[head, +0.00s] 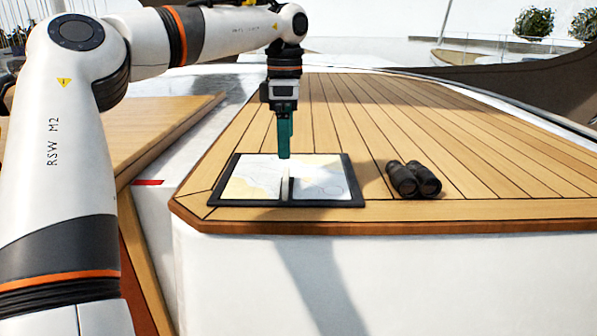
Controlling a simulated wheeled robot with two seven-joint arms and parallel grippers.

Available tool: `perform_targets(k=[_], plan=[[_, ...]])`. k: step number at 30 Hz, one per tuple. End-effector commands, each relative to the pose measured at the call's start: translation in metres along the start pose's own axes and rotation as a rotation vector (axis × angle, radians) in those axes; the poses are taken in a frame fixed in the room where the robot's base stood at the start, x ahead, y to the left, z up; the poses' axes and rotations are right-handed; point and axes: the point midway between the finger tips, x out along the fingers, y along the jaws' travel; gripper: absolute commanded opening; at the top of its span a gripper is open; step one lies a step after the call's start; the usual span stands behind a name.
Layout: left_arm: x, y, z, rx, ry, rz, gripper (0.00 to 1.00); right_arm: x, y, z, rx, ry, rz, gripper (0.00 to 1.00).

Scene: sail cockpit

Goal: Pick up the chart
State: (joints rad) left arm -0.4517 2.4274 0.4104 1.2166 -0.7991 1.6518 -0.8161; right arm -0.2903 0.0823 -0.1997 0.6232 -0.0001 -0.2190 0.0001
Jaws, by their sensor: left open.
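The chart (320,179) lies flat on the wooden deck near its front left corner. It is a pale sheet with tan patches and thin lines in a dark frame or folder, with a light strip down its middle. My left gripper (284,156) points straight down over the chart's middle, its teal fingers in line with the far half of the chart. The fingers look close together from this side, and nothing shows between them. I cannot tell the exact gap between the fingertips and the chart. My right gripper is not in view.
Black binoculars (414,179) lie on the deck to the right of the chart. The planked deck (460,140) is clear behind and right of them. Its front edge drops to a white wall (420,280). A wooden bench (140,125) is on the left.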

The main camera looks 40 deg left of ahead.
Motion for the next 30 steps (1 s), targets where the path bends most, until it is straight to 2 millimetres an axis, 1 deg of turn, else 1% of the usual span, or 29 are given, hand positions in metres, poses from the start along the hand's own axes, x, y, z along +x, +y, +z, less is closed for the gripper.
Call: perform_targets(k=[1,3,6,8,11,13,17,19,24,29,30], plan=[[0.007,0.0,0.001,0.0,-0.001,0.004,1.0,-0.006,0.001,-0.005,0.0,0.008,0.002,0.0],[0.019,0.001,0.001,0.002,0.0,0.004,1.0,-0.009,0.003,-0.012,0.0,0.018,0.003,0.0],[0.032,0.0,0.001,-0.001,-0.001,0.002,1.0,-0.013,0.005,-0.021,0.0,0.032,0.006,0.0],[0.037,0.0,0.001,-0.001,-0.001,0.001,1.0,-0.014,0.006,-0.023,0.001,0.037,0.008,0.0],[0.042,-0.001,0.0,0.0,-0.002,0.002,1.0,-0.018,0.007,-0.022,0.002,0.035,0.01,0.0],[0.048,-0.002,0.0,-0.001,-0.001,0.004,1.0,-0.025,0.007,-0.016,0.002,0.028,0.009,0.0],[0.066,-0.004,-0.001,0.0,-0.002,0.006,1.0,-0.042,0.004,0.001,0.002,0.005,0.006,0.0],[0.078,-0.004,-0.001,-0.001,-0.002,0.004,1.0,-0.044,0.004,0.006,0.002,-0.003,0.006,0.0],[0.091,-0.005,-0.001,-0.002,0.0,0.0,1.0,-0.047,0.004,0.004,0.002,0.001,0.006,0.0],[0.092,-0.005,-0.001,-0.002,0.0,-0.001,1.0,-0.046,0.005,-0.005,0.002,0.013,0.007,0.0],[0.092,-0.005,-0.001,-0.002,0.0,-0.001,0.98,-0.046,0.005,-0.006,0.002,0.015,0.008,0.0]])
